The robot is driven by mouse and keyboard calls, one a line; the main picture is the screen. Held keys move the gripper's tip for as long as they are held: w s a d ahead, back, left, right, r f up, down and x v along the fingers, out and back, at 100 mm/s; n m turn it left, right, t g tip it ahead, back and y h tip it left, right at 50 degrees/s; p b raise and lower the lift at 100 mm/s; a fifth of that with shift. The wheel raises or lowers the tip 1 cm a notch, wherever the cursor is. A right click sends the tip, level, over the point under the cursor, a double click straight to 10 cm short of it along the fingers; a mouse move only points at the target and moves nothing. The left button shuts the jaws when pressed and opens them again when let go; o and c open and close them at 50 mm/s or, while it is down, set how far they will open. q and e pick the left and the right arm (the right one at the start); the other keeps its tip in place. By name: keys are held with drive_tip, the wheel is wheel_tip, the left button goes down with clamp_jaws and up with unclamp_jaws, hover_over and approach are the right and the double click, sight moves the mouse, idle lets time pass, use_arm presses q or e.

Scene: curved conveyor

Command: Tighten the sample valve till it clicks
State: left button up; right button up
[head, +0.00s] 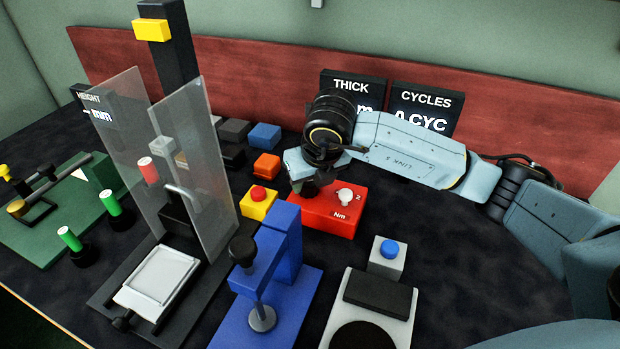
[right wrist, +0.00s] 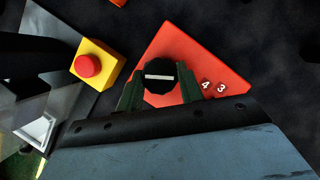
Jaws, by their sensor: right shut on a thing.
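A red box (head: 318,222) marked "Nm" stands in the middle of the head view, with a white round part (head: 345,197) and a "2" on its top. In the right wrist view the red box (right wrist: 172,40) carries a black faceted knob (right wrist: 160,68) with a white line across it, which I take for the sample valve. My right gripper (right wrist: 159,91) has its green fingers on both sides of this knob and is shut on it. In the head view my right wrist hides most of the knob. My left gripper is not in view.
A yellow box with a red button (head: 258,193) stands just left of the red box. A blue stand (head: 283,245) is in front of it, and a grey scale-like device with a blue button (head: 389,249) is front right. Displays "THICK" (head: 351,86) and "CYCLES" (head: 426,101) stand behind.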

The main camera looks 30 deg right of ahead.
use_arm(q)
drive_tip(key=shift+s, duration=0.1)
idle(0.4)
use_arm(e)
drive_tip(key=o, duration=1)
drive_tip(key=shift+s+r, duration=0.1)
drive_tip(key=shift+r, duration=0.1)
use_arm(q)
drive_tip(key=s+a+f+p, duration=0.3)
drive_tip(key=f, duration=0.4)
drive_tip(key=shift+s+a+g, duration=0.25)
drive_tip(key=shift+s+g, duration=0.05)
use_arm(e)
drive_tip(key=v, duration=1.3)
